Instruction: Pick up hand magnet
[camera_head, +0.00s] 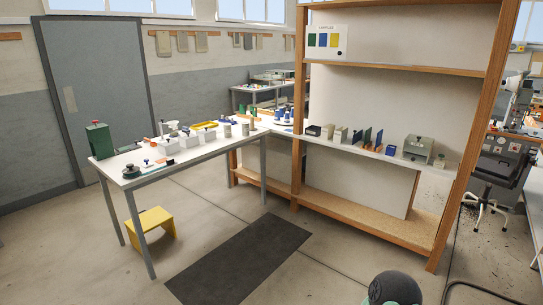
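I cannot tell for sure which small item is the hand magnet. On the front left of the white table (205,158) lie several small items. Among them are a small blue-topped piece (147,162), a small red and black piece (170,162) and a dark green, disc-like item (131,171). They are too small to name with certainty. Neither of my grippers shows in the head view.
A green box-like machine (99,140) stands at the table's left end, with white bins (188,143) behind the small items. A wooden shelf unit (440,212) stands on the right. A yellow step stool (151,222) and a dark mat (240,258) are on the floor.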

